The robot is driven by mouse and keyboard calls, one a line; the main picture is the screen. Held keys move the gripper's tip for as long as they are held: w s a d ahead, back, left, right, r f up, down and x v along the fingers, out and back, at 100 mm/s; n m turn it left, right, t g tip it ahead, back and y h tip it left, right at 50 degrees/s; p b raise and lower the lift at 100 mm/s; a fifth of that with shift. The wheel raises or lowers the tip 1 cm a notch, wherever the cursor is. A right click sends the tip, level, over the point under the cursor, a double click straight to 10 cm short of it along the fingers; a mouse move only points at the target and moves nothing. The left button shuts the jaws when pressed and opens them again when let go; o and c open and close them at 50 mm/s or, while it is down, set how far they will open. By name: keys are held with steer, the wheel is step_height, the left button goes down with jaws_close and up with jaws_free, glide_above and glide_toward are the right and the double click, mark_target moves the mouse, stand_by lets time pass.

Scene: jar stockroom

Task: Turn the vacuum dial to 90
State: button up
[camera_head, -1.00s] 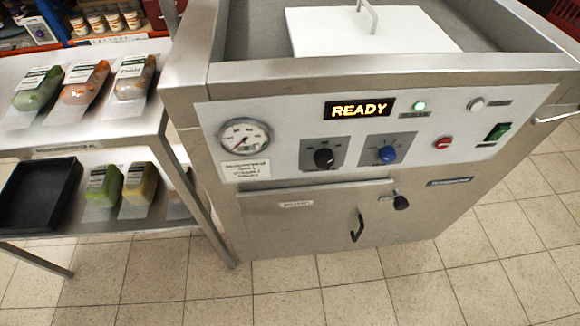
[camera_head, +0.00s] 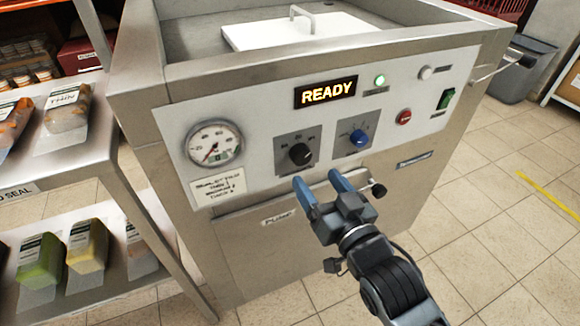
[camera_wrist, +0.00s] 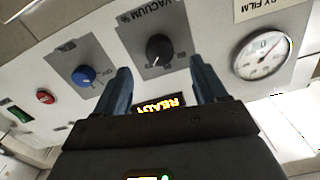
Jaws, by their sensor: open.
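The vacuum dial is a black knob (camera_head: 300,154) on a dark square plate on the machine's front panel. It also shows in the wrist view (camera_wrist: 159,48), where the picture is upside down and the plate reads VACUUM. A blue knob (camera_head: 359,138) sits on its own plate to the right of it. My gripper (camera_head: 318,186) has blue fingers, open and empty, just below the two knobs in the head view. In the wrist view the black knob lies between and beyond the fingertips (camera_wrist: 158,75), apart from them. The numbers around the dial are too small to read.
A READY display (camera_head: 326,92), a gauge (camera_head: 213,144), a green light (camera_head: 380,80), a red button (camera_head: 404,117) and a green switch (camera_head: 446,98) share the panel. A note (camera_head: 218,187) hangs below the gauge. A shelf of packs (camera_head: 90,160) stands at left.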

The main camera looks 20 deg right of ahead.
mark_target(304, 160)
steer(key=w, duration=0.7)
steer(key=shift+s, duration=0.1)
steer(key=c, duration=1)
steer(key=shift+c, duration=0.2)
steer(key=shift+r, duration=0.1)
steer(key=n+p, duration=0.3)
steer(key=n, duration=0.1)
steer(key=shift+r+n, duration=0.1)
steer(key=shift+n, duration=0.3)
steer(key=n+p, duration=0.2)
steer(key=n, duration=0.2)
steer(key=shift+d+n, duration=0.1)
steer(key=shift+n, duration=0.3)
